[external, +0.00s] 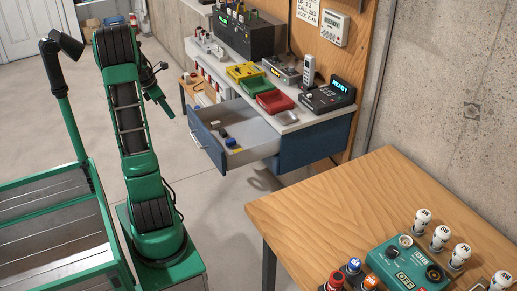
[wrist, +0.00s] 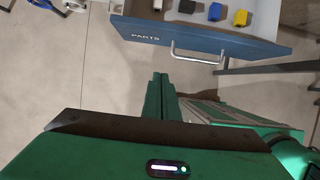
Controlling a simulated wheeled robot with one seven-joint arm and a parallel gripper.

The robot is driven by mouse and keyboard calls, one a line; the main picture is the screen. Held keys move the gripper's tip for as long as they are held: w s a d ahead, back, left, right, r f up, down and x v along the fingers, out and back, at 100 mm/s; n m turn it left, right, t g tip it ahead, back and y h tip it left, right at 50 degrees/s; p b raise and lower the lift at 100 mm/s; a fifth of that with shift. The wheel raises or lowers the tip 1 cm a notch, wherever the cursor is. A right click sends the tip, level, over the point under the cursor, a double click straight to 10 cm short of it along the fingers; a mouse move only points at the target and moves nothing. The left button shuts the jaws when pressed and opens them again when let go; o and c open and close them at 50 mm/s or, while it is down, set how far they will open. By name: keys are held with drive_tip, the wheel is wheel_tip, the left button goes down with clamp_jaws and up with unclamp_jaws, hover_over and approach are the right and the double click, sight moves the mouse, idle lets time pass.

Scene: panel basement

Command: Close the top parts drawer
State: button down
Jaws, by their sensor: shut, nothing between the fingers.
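The parts drawer (external: 207,145) is pulled out of the blue cabinet under the bench in the external view.
The bench top (external: 290,125) above the drawer carries a red bin (external: 274,101), a yellow bin (external: 247,72) and several devices. A wooden table (external: 320,205) with a green box stands at the front right. Open floor lies before the drawer.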

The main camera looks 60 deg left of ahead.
drive_tip(key=w+f, duration=0.7)
drive_tip(key=f, duration=0.2)
drive_tip(key=shift+w, duration=0.35)
